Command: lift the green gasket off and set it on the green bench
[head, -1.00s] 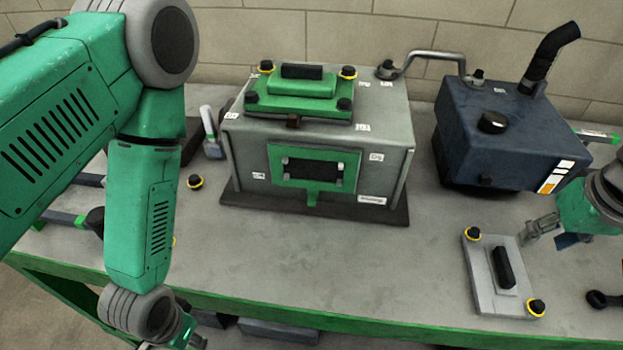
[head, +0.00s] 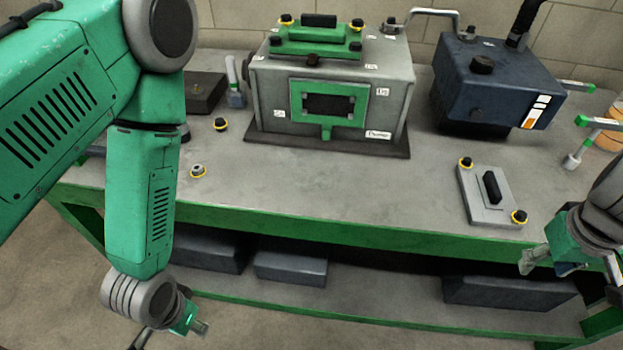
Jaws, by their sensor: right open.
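The green gasket (head: 328,85) is a flat rectangular frame with a dark opening and a small tab below. It sits upright against the front face of the grey engine block (head: 273,97). The block stands at the back of the green-edged bench (head: 330,222). My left gripper (head: 192,326) is low at the bottom left, in front of the bench and well away from the gasket; its fingers are too small to tell. My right gripper (head: 550,264) is open and empty at the lower right by the bench's front edge, far from the gasket.
A green cover (head: 318,40) lies on the block. A dark blue tank (head: 490,85) stands to its right. A grey plate with a black handle (head: 487,197) lies near the right front. The middle front of the bench is clear.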

